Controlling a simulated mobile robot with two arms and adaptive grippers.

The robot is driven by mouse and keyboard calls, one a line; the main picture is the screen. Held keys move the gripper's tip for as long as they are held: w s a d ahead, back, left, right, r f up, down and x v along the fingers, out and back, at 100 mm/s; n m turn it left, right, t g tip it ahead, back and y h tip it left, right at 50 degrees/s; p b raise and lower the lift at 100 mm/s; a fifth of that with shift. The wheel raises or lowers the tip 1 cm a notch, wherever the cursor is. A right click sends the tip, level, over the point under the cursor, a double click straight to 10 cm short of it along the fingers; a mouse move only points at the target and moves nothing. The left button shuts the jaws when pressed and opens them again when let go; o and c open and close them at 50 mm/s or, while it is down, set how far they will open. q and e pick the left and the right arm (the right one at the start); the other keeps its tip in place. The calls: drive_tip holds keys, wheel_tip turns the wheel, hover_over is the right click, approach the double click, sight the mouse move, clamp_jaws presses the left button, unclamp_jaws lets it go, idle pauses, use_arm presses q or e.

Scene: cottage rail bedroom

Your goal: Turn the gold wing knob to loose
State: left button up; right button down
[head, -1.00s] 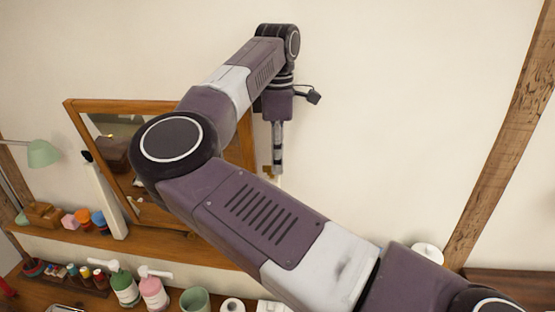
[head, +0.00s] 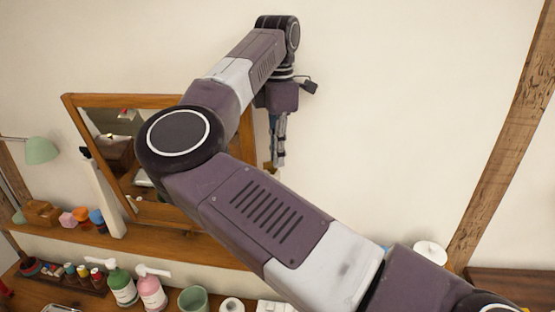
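A wood-framed mirror (head: 120,99) stands tilted on the shelf against the wall. At its right side, a small gold-brown piece (head: 267,167) shows just below and left of my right gripper; it may be the gold wing knob, but it is too small and too covered to be sure or to read its angle. My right gripper (head: 278,163) points down beside the mirror's right edge. Its fingers show almost edge-on, so I cannot tell whether they are open or touch the knob. My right arm hides much of the mirror's right part. My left gripper is out of view.
Below stand a green pump bottle (head: 122,287), a pink pump bottle (head: 151,291) and a green cup (head: 193,299). A green lamp (head: 41,150) is at left. The wall at right is bare.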

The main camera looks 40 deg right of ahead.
drive_tip(key=shift+w+n+b, duration=0.15)
drive_tip(key=shift+n+b, duration=0.25)
drive_tip(key=shift+n, duration=0.7)
drive_tip(key=shift+d+r, duration=0.1)
drive_tip(key=c, duration=2.2)
unclamp_jaws()
drive_tip(key=shift+o, duration=0.2)
wheel_tip(320, 180, up, 12)
drive_tip(key=shift+o, duration=0.3)
